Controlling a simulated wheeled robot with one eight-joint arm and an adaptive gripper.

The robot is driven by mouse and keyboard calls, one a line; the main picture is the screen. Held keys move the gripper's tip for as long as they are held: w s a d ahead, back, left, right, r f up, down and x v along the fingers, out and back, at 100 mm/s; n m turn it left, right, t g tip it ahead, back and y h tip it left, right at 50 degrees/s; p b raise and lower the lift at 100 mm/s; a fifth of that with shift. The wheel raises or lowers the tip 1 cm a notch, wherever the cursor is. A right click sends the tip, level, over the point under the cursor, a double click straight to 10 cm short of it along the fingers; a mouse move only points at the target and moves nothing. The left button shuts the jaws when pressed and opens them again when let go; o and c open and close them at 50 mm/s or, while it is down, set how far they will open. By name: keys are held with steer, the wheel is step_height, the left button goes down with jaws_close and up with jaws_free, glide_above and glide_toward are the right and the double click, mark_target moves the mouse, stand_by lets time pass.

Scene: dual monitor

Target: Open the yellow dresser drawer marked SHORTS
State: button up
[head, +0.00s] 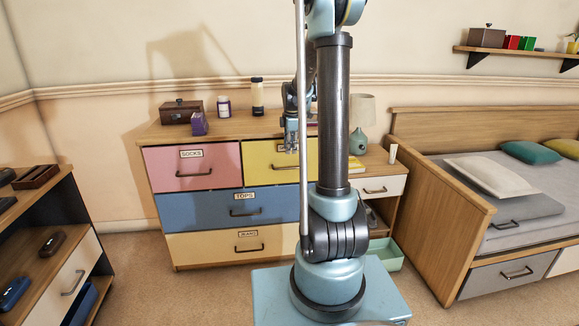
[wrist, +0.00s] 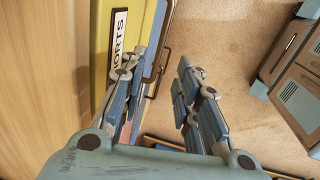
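The yellow drawer (head: 257,160) sits in the top row of the dresser, right of the pink SOCKS drawer, and looks shut. In the wrist view its yellow front (wrist: 100,25) carries the SHORTS label (wrist: 118,45). Its dark bar handle (wrist: 166,45) sticks out from the front; part of it also shows in the head view (head: 283,167). My gripper (head: 291,146) is in front of the drawer's upper part. In the wrist view my gripper (wrist: 163,92) is open, with the handle's near end by the left finger. Contact cannot be told.
Below are the blue TOPS drawer (head: 217,210) and a cream drawer (head: 220,246). A wooden box (head: 181,111), purple box (head: 199,124), jar (head: 224,107) and bottle (head: 257,98) stand on the dresser top. A nightstand (head: 392,188) and bed (head: 460,228) are at right.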

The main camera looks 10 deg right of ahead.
mark_target(290, 168)
steer(key=f, duration=0.3)
steer(key=w+f, duration=0.1)
steer(key=f, duration=0.5)
steer(key=shift+w+f, duration=0.35)
jaws_close()
